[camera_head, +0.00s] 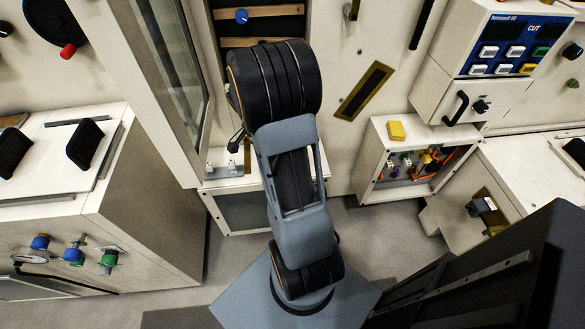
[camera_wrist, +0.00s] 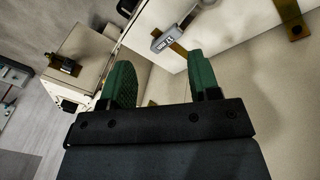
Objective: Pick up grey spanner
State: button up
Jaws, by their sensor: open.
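My gripper (camera_wrist: 162,80) shows in the wrist view with its two green fingers apart and nothing between them. A slim grey metal tool (camera_wrist: 180,32) with a small marked block lies beyond the fingertips, by a brass-coloured strip (camera_wrist: 178,48) on a pale surface. It is apart from the fingers. I cannot tell whether it is the grey spanner, and I make out no other clear spanner. In the head view my arm covers the middle, and I cannot make out my gripper there.
A pale machine box (camera_wrist: 85,68) stands left in the wrist view. The head view shows an open box (camera_head: 375,160) with coloured wires, a yellow block (camera_head: 396,131) on it, a blue control panel (camera_head: 510,45), and a bench with coloured knobs (camera_head: 150,235) at left.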

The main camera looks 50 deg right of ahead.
jog(key=d+f+m, duration=0.3)
jog(key=f, duration=0.1)
jog(key=s+d+f+m+b, duration=0.1)
jog(key=d+f+m, duration=0.1)
jog(key=f, duration=0.3)
jog(key=d+f+m+h, duration=0.1)
jog(key=d+f+m, duration=0.2)
jog(key=f+m, duration=0.1)
jog(key=shift+s+d+f+m+g, duration=0.3)
jog(key=shift+s+f, duration=0.1)
jog(key=shift+f, duration=0.15)
jog(key=c, duration=1)
jog(key=shift+c, duration=0.2)
